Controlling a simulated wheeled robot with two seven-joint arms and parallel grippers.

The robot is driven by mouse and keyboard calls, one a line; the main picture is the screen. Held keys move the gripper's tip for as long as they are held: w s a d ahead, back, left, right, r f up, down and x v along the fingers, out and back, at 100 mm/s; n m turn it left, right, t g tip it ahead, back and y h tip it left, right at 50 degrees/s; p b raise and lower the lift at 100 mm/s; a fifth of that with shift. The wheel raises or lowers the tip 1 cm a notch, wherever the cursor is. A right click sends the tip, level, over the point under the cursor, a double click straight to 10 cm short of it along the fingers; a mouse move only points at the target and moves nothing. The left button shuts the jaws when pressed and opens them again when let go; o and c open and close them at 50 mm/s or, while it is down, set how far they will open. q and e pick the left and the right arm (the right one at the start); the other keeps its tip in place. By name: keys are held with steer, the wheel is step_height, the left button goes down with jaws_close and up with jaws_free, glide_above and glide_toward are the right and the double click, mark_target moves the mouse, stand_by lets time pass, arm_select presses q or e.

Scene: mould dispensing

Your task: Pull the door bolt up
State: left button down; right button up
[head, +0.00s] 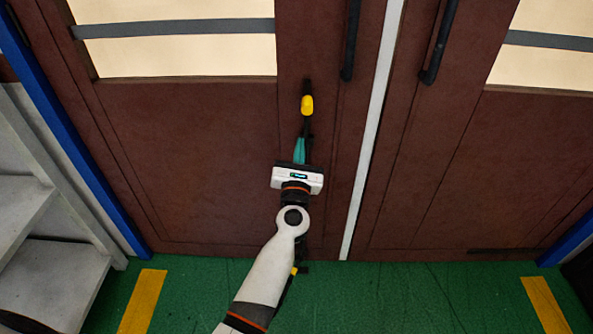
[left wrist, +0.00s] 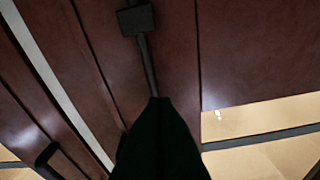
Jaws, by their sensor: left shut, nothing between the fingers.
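The door bolt (head: 307,106) is a dark upright rod with a yellow grip, mounted on the left brown door leaf (head: 190,130). My left gripper (head: 300,141) is just below the yellow grip, its teal fingers shut and pointing up along the rod. The fingers hide part of the lower rod. In the left wrist view the dark rod (left wrist: 149,65) runs from a dark block (left wrist: 135,20) down to my shut left fingers (left wrist: 159,102). I cannot tell whether they touch it. The yellow grip is not visible there. My right gripper is not in view.
Black pull handles (head: 350,40) and (head: 440,40) stand on both leaves, with a pale strip (head: 371,130) between them. Grey shelves (head: 30,200) stand at the left.

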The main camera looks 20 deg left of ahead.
arm_select(q)
steer(key=v, duration=0.5)
steer(key=shift+s+d, duration=0.15)
steer(key=shift+s, duration=0.2)
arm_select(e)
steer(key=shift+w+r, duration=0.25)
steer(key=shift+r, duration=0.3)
